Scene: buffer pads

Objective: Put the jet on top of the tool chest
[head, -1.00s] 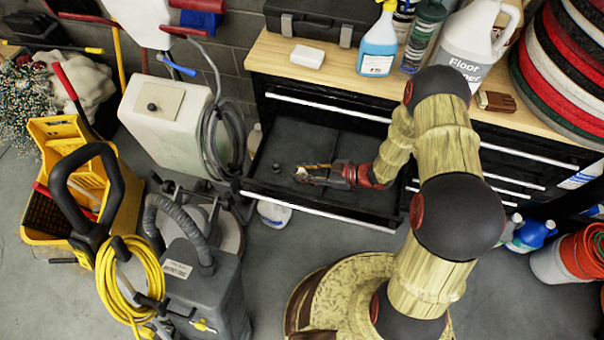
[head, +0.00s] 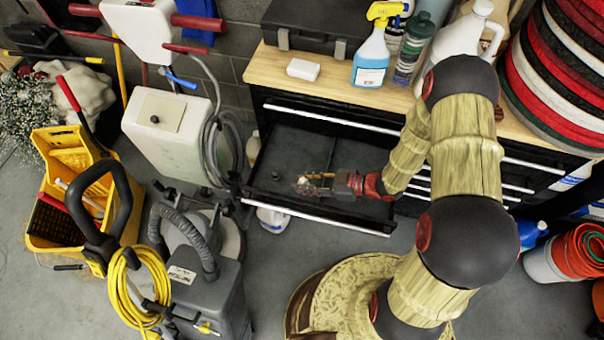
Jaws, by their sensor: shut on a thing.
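My gripper (head: 308,184) is low over or inside the open drawer, pointing left. It is shut on a small pale, brassy thing at its fingertips, which I take to be the jet (head: 303,187). The fingers hide much of it, and I cannot tell whether it touches the drawer floor. A small dark round piece (head: 276,175) lies apart on the drawer floor, left of my gripper.
On the chest top are a white block (head: 303,69), a black case (head: 318,22), a blue spray bottle (head: 370,62), a white jug (head: 465,40) and stacked round pads (head: 560,70). Bare wood shows along the front edge. Cleaning machines and a yellow bucket (head: 75,190) stand left.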

